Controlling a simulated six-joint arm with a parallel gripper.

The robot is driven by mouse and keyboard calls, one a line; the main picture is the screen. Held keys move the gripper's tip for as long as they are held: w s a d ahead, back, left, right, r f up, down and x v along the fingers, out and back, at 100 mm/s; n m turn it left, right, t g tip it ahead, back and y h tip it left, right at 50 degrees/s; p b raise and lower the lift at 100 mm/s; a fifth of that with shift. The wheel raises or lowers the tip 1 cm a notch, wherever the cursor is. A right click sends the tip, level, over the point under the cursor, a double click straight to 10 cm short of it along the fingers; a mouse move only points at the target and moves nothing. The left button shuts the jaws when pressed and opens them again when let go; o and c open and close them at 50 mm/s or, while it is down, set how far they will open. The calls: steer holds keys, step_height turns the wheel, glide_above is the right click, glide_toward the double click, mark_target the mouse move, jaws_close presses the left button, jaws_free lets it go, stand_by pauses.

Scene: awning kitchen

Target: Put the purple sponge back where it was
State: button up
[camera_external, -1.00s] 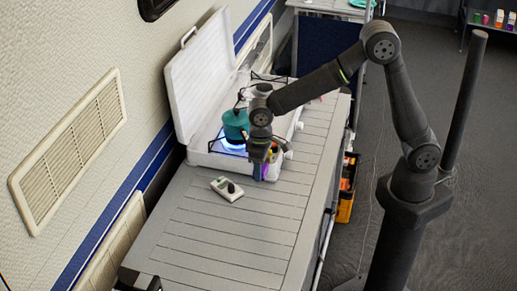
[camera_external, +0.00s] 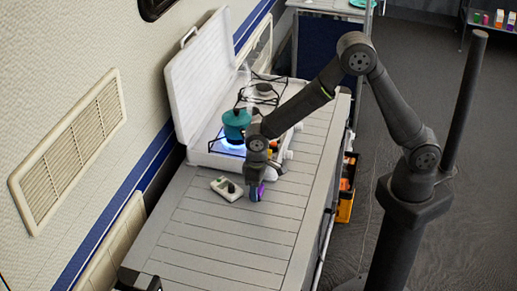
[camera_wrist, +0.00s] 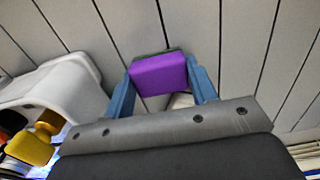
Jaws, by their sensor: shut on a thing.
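The purple sponge (camera_wrist: 160,74) is between the two blue fingers of my gripper (camera_wrist: 162,90) in the wrist view. The gripper is shut on it. In the external view the sponge (camera_external: 261,190) shows as a small purple patch at the tip of my gripper (camera_external: 256,190). It is at or just above the slatted table (camera_external: 230,235), in front of the stove; I cannot tell whether it touches the table. A darker edge shows behind the purple face in the wrist view.
A white camping stove (camera_external: 205,158) with a raised lid stands behind my gripper. A teal pot (camera_external: 236,122) sits over a lit blue burner. A small pale device with a dark knob (camera_external: 226,188) lies just left of my gripper. The table's front is clear.

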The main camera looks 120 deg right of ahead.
steer(key=shift+f, duration=0.15)
steer(key=o, duration=0.9)
steer(key=shift+o, duration=0.2)
step_height(320, 180, up, 12)
steer(key=shift+r, duration=0.2)
steer(key=shift+f, duration=0.15)
